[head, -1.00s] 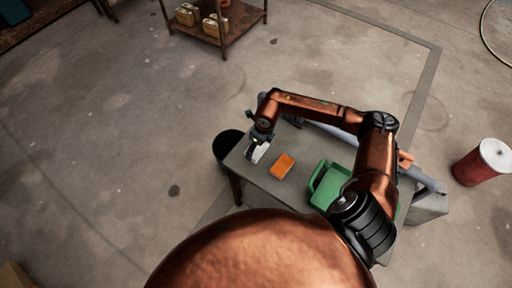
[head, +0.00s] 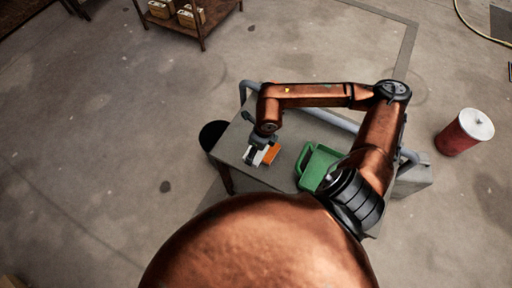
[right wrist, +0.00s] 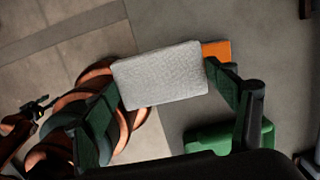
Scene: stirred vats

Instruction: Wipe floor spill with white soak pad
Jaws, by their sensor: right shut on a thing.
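The white soak pad (right wrist: 160,80) is held between the two fingers of my right gripper (right wrist: 165,85), which is shut on it. In the head view the pad (head: 251,157) shows as a small pale patch at my right gripper (head: 256,155), over the left part of the grey table (head: 236,134). A small dark patch (head: 165,186) lies on the floor left of the table; I cannot tell whether it is the spill. A dark claw-like end (right wrist: 38,107), apparently my left gripper, shows small at the left of the right wrist view; its jaws are unclear.
An orange block (head: 271,155) lies on the table just right of the pad, and a green caddy (head: 313,169) stands further right. A dark round thing (head: 212,135) is at the table's left edge. A red drum (head: 463,133) stands at right. The floor at left is open.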

